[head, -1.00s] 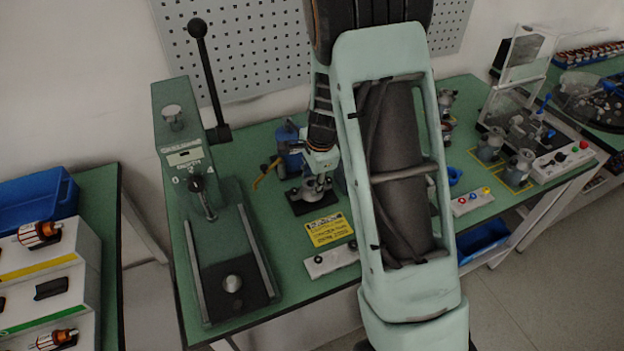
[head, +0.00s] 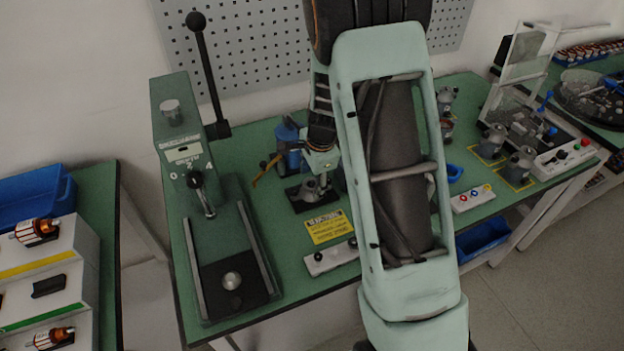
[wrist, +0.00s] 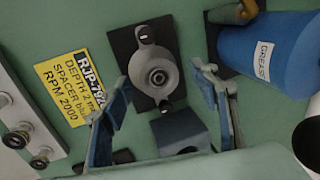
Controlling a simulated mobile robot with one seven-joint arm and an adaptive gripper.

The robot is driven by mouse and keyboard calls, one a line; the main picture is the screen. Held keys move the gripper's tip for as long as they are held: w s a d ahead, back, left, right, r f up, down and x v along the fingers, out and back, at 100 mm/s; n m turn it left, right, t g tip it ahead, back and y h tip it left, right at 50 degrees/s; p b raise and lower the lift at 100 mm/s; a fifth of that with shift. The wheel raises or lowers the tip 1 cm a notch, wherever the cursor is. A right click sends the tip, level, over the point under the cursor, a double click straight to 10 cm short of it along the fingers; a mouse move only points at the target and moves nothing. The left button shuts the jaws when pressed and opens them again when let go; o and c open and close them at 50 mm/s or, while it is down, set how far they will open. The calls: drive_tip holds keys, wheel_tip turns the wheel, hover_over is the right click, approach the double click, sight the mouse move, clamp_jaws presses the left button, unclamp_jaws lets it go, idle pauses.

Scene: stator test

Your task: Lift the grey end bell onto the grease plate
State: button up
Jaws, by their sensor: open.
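The grey end bell (wrist: 148,58), a round body with two eared lugs and a centre bore, rests on a dark square plate (wrist: 172,35) in the wrist view. This looks like the grease plate, beside the blue can marked GREASE (wrist: 262,62). In the head view the end bell (head: 308,190) sits on the same dark plate (head: 297,204). My gripper (wrist: 162,78) is open above the end bell, with one finger at each side and visible gaps. In the head view my gripper (head: 322,172) is partly hidden by my arm.
A yellow sign (wrist: 68,88) and a white button strip (wrist: 22,120) lie left of the plate. A blue-grey block (wrist: 180,132) is close below it. The tall green lever press (head: 185,150) stands at left. More grey parts (head: 494,140) stand at right.

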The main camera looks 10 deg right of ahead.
drive_tip(key=v, duration=1.2)
idle(0.5)
